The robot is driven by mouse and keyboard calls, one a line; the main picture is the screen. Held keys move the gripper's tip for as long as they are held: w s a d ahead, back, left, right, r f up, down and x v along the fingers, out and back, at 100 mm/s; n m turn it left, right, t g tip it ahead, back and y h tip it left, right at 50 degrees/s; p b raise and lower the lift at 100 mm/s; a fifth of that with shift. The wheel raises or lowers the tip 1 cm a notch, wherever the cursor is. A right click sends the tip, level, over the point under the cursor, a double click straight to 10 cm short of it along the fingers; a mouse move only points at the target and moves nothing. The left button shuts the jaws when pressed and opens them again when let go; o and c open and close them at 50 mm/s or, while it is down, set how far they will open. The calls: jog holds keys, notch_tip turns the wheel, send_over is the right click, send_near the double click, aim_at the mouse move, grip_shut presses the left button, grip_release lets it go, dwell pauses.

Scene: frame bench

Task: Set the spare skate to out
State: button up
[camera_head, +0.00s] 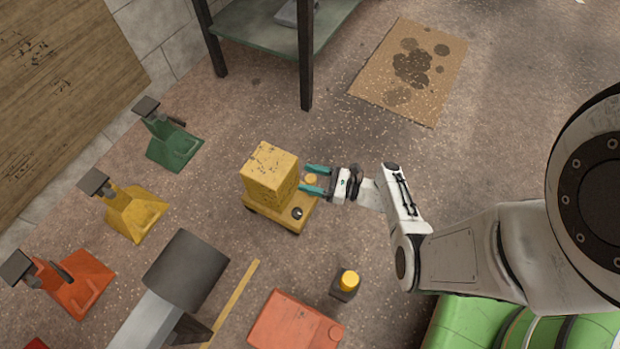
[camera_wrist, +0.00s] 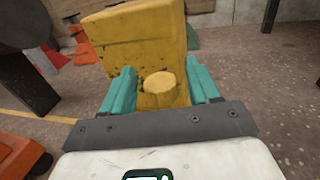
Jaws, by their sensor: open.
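A low yellow skate (camera_head: 275,212) stands on the floor, carrying a tall yellow block (camera_head: 269,172). It has a round yellow knob (camera_head: 311,179) at its right end and a dark round fitting on its near side. My gripper (camera_head: 303,178) reaches in from the right, its teal fingers open on either side of the knob. In the wrist view the knob (camera_wrist: 160,84) shows between the fingers, with the block behind it; contact cannot be told. An orange low body (camera_head: 293,325) with a round end lies at the bottom. No label shows which is the spare skate.
Green (camera_head: 175,148), yellow (camera_head: 135,212) and orange (camera_head: 80,283) stands line the left. A grey machine with a dark cylinder (camera_head: 186,270) and a yellow-capped post (camera_head: 346,284) are nearer. A table (camera_head: 270,30) stands behind; stained cardboard (camera_head: 376,88) lies at the back right.

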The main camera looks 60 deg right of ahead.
jog(key=shift+w, duration=0.2)
grip_shut()
dwell(0.6)
